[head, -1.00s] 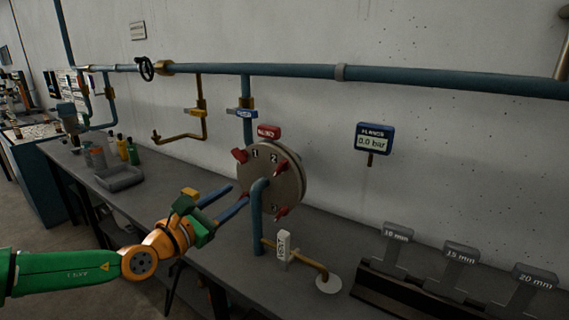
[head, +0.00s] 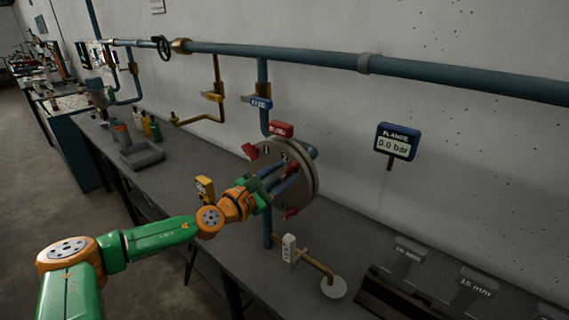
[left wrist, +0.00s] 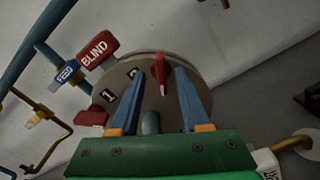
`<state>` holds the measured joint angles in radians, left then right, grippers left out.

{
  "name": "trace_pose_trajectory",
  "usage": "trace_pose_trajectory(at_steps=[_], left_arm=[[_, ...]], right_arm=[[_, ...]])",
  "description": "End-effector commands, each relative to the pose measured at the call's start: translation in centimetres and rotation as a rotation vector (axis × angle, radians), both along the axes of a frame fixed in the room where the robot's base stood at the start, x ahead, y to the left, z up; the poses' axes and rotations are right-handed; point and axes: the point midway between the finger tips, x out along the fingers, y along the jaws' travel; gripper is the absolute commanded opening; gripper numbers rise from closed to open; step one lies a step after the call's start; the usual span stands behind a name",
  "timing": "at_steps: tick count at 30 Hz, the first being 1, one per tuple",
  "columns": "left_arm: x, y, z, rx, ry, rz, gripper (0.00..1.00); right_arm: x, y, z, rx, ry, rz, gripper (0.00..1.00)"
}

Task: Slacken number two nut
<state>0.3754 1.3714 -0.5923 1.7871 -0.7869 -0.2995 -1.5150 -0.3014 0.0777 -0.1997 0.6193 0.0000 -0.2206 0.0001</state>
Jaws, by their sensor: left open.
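The round flange (head: 309,185) stands upright over the bench, with numbers 1 and 2 on its face. A red winged nut (left wrist: 160,72) near the partly covered number 2 (left wrist: 133,74) shows between my left fingers in the left wrist view. My left gripper (head: 285,174) is open in front of the flange, its fingers on either side of that nut; I cannot tell whether they touch it. The number one nut (head: 250,152) is at the upper left, and another red nut (head: 290,212) is lower down.
A red BLIND tag (head: 281,129) sits on top of the flange. A blue pipe (head: 267,232) and a brass vent pipe (head: 316,264) stand below it. A gauge reading 0.0 bar (head: 397,141) is on the right. A grey tray (head: 142,156) lies at the left.

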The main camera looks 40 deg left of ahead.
Motion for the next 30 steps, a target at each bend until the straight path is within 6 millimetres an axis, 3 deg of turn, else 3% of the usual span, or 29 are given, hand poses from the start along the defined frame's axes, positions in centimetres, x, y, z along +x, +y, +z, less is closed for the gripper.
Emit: trace_pose_trajectory(at_steps=[10,15,30], left_arm=[[0.39,-0.19,-0.1,0.001,0.001,-0.003,0.46],[0.38,-0.18,-0.1,0.001,0.001,-0.003,0.0],[0.39,-0.17,-0.1,-0.069,0.006,-0.003,0.0]], right_arm=[[0.09,0.0,0.32,0.0,-0.002,0.001,0.5],[0.13,-0.01,0.32,0.0,-0.003,0.001,0.5],[0.17,-0.16,0.19,-0.002,-0.004,0.001,0.5]])
